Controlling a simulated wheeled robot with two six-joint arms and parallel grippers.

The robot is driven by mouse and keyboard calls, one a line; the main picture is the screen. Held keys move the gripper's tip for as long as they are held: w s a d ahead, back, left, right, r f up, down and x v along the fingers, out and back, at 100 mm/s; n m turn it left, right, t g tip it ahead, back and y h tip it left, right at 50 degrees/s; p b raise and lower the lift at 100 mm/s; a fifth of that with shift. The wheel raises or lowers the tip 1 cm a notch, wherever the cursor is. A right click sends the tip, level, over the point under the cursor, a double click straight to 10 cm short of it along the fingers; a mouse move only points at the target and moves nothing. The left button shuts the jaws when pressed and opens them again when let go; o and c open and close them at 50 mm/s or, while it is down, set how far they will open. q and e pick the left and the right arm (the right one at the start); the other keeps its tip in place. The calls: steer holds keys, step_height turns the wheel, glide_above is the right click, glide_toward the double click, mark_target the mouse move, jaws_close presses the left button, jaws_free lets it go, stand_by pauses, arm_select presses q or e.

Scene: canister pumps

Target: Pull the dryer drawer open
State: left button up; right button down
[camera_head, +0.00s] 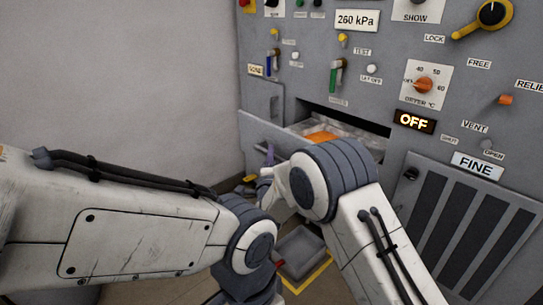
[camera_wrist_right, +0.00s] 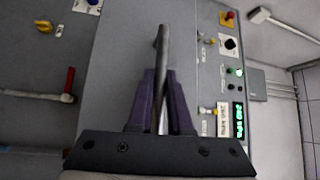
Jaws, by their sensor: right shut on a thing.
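The dryer drawer (camera_head: 258,129) is a grey drawer in the machine's front, and it stands partly out of its slot in the head view. Something orange (camera_head: 321,137) and pale material show inside it. My right gripper (camera_head: 268,156) is at the drawer's front, mostly hidden by my right arm. In the right wrist view, its purple fingers (camera_wrist_right: 162,103) are shut on a grey bar handle (camera_wrist_right: 162,55) in front of a grey panel. My left arm reaches in from the left, but its gripper fingers do not show.
The machine panel carries switches, a yellow-handled knob (camera_head: 485,20), a dial (camera_head: 424,85) and a lit OFF sign (camera_head: 414,122). A vented panel (camera_head: 459,220) is at the lower right. A grey tray-like thing (camera_head: 300,251) lies by a yellow floor line, below my arms.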

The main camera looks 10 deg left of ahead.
steer(key=shift+s+a+f, duration=0.1)
stand_by(0.8)
steer(key=s+a, duration=0.4)
steer(key=s, duration=0.1)
steer(key=shift+s+a+b, duration=0.2)
steer(key=shift+a+b, duration=0.05)
steer(key=shift+b, duration=0.2)
steer(key=c, duration=0.8)
jaws_free()
steer(key=shift+c, duration=0.2)
